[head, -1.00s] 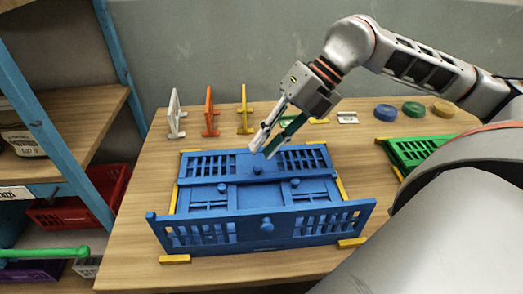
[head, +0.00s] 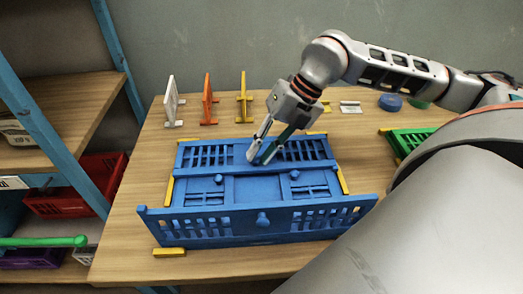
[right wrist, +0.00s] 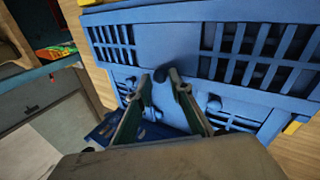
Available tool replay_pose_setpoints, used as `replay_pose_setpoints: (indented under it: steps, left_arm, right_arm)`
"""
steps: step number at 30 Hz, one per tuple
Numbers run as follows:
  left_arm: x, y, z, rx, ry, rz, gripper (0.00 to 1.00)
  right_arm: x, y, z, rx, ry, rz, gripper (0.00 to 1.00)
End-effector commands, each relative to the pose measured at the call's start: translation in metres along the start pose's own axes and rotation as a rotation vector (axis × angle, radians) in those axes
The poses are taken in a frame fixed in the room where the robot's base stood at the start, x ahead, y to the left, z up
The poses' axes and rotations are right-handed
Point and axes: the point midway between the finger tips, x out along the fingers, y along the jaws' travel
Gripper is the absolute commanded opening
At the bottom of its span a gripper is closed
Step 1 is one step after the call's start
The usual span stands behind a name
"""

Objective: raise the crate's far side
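The blue crate (head: 245,188) sits on the wooden table. Its near side (head: 200,228) stands up with a round knob (head: 263,219) at its middle. The far side (head: 315,150) lies folded down and flat, and so do the end panels. My right gripper (head: 258,155) is over the middle of the far side, pointing down, with its fingers apart. In the right wrist view, the gripper's fingertips (right wrist: 160,82) are close to the far side's dark blue knob (right wrist: 161,74). Contact with the knob cannot be told. My left gripper is not in view.
Yellow corner blocks (head: 169,252) surround the crate. White (head: 172,103), orange (head: 208,100) and yellow (head: 243,99) stands are behind it. A green crate (head: 409,140) lies to the right. A shelf (head: 75,105) with a red bin (head: 80,190) is at the left.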

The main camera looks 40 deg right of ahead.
Motion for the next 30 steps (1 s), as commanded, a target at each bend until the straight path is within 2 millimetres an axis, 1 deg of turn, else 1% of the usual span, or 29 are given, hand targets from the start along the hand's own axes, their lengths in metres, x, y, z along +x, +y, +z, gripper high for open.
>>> replay_pose_setpoints:
  steps: [8,9,10,11,20,30]
  left_arm:
    - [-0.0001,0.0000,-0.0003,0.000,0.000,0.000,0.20]
    - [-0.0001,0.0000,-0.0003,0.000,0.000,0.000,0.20]
    - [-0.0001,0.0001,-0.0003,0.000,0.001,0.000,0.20]
    - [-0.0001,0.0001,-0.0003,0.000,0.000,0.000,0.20]
    - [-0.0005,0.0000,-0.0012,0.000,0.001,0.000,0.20]
    - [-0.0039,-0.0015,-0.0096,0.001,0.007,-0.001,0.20]
  right_arm:
    - [0.0016,0.0000,0.0002,0.001,0.000,0.000,0.20]
    - [0.0016,0.0000,0.0002,0.001,0.000,0.000,0.10]
    - [0.0016,0.0000,0.0002,0.001,0.000,0.000,0.02]
    - [0.0016,0.0000,0.0002,0.000,0.000,0.000,0.00]
    - [0.0008,0.0003,0.0006,0.003,0.003,0.001,0.00]
    - [-0.0050,0.0031,0.0052,0.033,0.049,0.008,0.00]
